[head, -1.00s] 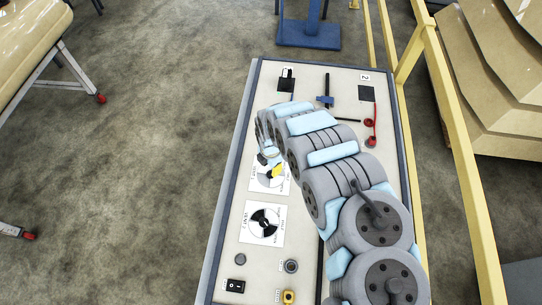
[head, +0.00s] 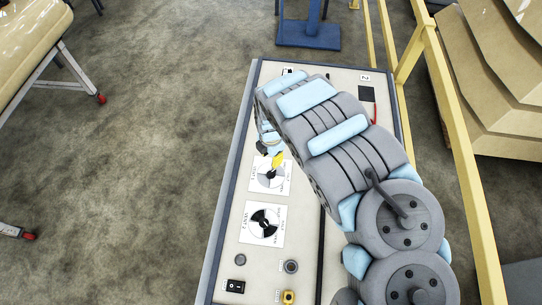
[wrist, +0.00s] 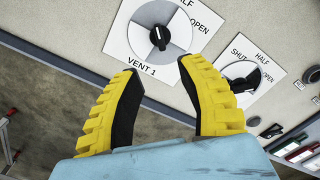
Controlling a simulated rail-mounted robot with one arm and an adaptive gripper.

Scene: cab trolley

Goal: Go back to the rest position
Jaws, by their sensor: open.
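My gripper (wrist: 160,100) is open and empty in the wrist view, its two yellow and black fingers apart. Between and beyond the fingertips is the VENT 1 dial (wrist: 158,36), a round grey, white and black disc on a white card. A second vent dial (wrist: 240,76) shows to its right, partly behind the right finger. In the head view my gripper (head: 273,161) hangs over the upper dial (head: 269,177), with a yellow finger showing. The lower dial (head: 264,223) is clear of it. My arm hides much of the panel's right side.
Open carpet (head: 130,170) lies to the left.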

